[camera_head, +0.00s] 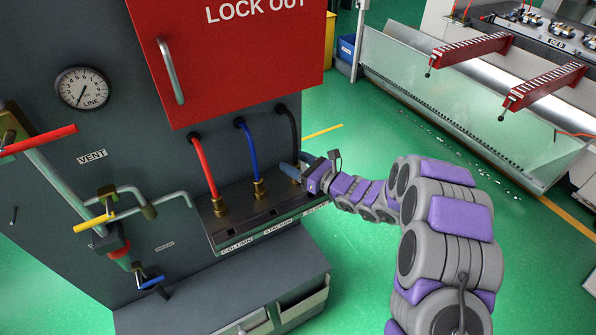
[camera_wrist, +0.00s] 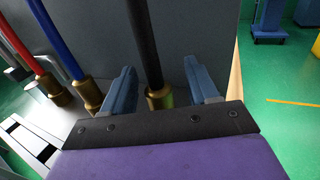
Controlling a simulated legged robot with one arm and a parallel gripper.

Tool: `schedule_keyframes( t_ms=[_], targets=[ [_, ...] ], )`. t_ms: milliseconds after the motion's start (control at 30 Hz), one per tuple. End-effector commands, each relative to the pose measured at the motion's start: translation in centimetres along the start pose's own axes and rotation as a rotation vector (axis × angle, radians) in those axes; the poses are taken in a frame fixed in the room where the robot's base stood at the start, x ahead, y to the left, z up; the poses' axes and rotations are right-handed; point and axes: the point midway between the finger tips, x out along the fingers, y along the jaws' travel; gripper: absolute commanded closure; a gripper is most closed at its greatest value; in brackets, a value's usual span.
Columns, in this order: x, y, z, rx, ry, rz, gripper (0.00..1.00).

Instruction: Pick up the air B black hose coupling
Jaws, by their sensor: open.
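The black hose (camera_head: 293,130) comes out of the dark cabinet and runs down to the right end of the manifold ledge. Its brass coupling (camera_wrist: 159,98) shows in the wrist view, at the hose's lower end. My gripper (camera_wrist: 158,70) is open, with one blue-grey finger on each side of the black hose and coupling. There is a visible gap on both sides, wider on the right. In the head view my gripper (camera_head: 295,170) is at the right end of the ledge and hides most of this coupling. The coupling's base is hidden by my gripper's body.
A blue hose (camera_head: 248,150) and a red hose (camera_head: 205,165), each with a brass coupling, stand left of the black one. The red lock out box (camera_head: 230,60) overhangs above. Yellow and red valve handles are at the left. Green floor is open to the right.

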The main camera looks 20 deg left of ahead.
Motion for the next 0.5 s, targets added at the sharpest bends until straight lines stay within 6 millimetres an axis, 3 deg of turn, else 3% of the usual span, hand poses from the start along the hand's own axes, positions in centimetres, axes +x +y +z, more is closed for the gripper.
schedule_keyframes(
  t_ms=[100,333,500],
  targets=[
    [0.92,0.07,0.02,-0.003,0.0,0.002,0.41],
    [0.77,-0.06,0.14,0.0,-0.002,0.0,0.41],
    [0.56,-0.13,0.18,0.001,-0.003,0.0,0.57]
  ],
)
